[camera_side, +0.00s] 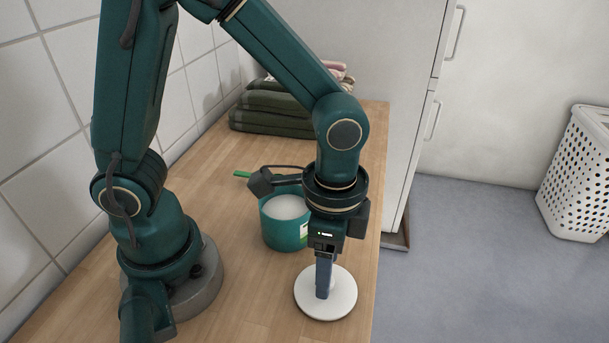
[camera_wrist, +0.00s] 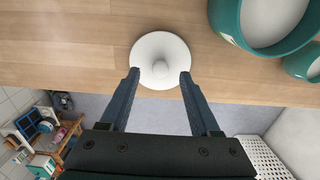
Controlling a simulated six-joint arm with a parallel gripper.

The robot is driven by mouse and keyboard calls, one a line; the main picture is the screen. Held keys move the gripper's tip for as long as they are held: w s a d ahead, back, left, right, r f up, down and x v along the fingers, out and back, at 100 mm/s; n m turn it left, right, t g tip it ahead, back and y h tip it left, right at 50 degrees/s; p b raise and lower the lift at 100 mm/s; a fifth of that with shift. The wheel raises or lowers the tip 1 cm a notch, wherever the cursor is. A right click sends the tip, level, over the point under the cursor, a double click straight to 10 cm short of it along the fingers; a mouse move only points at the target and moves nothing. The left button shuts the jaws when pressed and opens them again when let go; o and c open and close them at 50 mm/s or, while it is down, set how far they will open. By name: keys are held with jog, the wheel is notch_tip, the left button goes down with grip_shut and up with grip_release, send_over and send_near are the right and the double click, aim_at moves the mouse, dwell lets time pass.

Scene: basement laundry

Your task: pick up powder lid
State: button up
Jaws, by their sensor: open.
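The powder lid (camera_side: 342,299) is a white round disc lying on the wooden counter near its right edge. In the wrist view the lid (camera_wrist: 160,46) shows a small round knob (camera_wrist: 160,69) at its middle. My gripper (camera_side: 323,292) points down over the lid in the side view and partly hides it. In the wrist view my gripper (camera_wrist: 158,76) is open, with one finger on each side of the knob and nothing visible between them. I cannot tell whether the fingertips touch the lid.
A teal tub (camera_side: 285,234) of white powder stands just behind the lid, close to my wrist. A green-handled item (camera_side: 242,174) lies behind it. Folded towels (camera_side: 270,108) are stacked at the back. The counter (camera_side: 255,300) ends just right of the lid. A white basket (camera_side: 575,185) stands beyond.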

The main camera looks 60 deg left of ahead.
jog(key=shift+f, duration=1.15)
grip_shut()
